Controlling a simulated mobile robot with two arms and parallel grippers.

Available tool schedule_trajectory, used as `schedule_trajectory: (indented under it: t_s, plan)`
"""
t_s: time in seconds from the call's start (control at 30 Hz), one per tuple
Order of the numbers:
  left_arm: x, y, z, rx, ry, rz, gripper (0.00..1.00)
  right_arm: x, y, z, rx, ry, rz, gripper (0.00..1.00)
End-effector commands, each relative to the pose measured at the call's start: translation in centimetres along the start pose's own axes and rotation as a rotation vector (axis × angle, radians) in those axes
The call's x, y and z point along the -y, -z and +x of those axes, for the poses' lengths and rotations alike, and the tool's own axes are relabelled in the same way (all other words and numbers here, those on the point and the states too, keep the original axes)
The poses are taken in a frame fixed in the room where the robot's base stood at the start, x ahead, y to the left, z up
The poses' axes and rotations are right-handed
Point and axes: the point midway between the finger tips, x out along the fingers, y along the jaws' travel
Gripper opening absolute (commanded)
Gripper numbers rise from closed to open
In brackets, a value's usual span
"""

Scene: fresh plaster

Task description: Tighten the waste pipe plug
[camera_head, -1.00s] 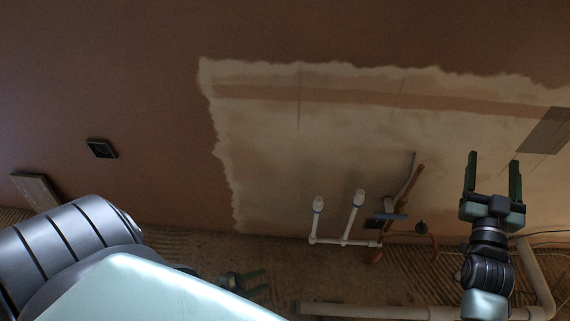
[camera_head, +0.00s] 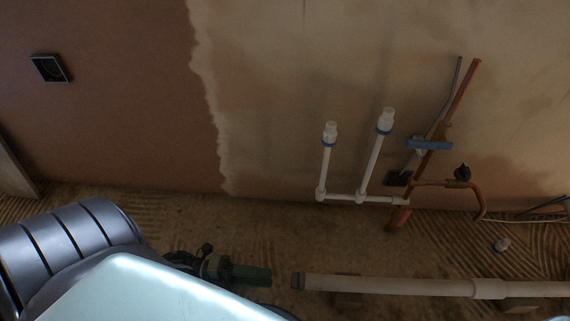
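A thick white waste pipe (camera_head: 400,286) runs level along the bottom right, just off the floor. Its left end has a dark, short end piece (camera_head: 297,281), which may be the plug; it is too small and dim to tell how it sits. My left gripper (camera_head: 262,290) is low in the middle, left of this end and apart from it. One dark green finger points right at the pipe end; the other seems to show lower down, partly hidden behind my pale arm link. It looks open, with nothing seen between the fingers. My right gripper is out of view.
Two upright white pipes (camera_head: 371,165) with blue rings and a reddish-brown pipe (camera_head: 452,110) stand by the plastered wall. A copper pipe (camera_head: 478,200) bends beside them. A small pale fitting (camera_head: 502,244) lies on the ridged floor. A dark wall box (camera_head: 50,68) is at left.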

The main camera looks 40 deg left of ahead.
Motion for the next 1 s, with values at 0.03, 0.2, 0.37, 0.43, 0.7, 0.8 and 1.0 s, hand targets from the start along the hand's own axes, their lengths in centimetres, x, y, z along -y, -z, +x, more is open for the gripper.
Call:
schedule_trajectory:
  t_s: [0.03, 0.2, 0.37, 0.43, 0.7, 0.8, 1.0]
  plan:
    - [0.0, 0.0, 0.9, -0.001, 0.005, 0.002, 0.34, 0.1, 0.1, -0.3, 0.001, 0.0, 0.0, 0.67]
    - [-0.1, 0.0, 3.7, 0.002, 0.005, 0.0, 0.34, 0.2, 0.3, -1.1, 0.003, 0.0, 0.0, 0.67]
    - [-0.1, 0.0, 5.5, 0.001, 0.003, -0.001, 0.34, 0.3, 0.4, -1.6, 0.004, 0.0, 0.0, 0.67]
    - [0.0, -0.1, 6.0, 0.003, 0.003, -0.002, 0.34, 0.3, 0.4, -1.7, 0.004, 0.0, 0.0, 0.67]
    - [0.1, -0.1, 6.2, 0.004, 0.001, -0.002, 0.34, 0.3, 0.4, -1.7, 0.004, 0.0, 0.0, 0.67]
    - [0.1, -0.1, 6.2, 0.004, 0.001, -0.002, 0.14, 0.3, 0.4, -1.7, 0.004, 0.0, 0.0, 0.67]
    - [0.1, -0.1, 6.2, 0.004, 0.001, -0.002, 0.0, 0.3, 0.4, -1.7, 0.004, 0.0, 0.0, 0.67]
